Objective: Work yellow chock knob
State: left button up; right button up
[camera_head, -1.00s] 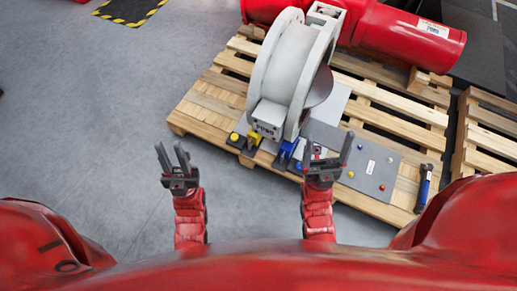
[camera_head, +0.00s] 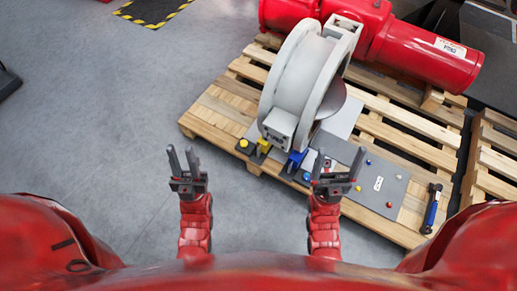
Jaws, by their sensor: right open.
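A yellow round knob (camera_head: 243,143) sits at the front left corner of the grey plate under the valve wheel. A yellow chock (camera_head: 263,146) stands just right of it, at the foot of the large grey-white wheel unit (camera_head: 297,82). My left gripper (camera_head: 181,151) is open and empty, left of the knob and clear of it, over the floor in the picture. My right gripper (camera_head: 340,156) is open and empty, in front of the plate's right part, right of the blue chock (camera_head: 295,159). Its fingers hide a little of the plate.
The unit stands on a wooden pallet (camera_head: 213,107). A red cylinder (camera_head: 425,52) lies behind. A grey panel with small coloured knobs (camera_head: 378,183) and a blue-handled tool (camera_head: 431,208) are at right.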

aim_at(243, 143)
jog(key=i+u, duration=0.35)
jog(key=i+l+u, duration=0.1)
jog(key=i+u, duration=0.3)
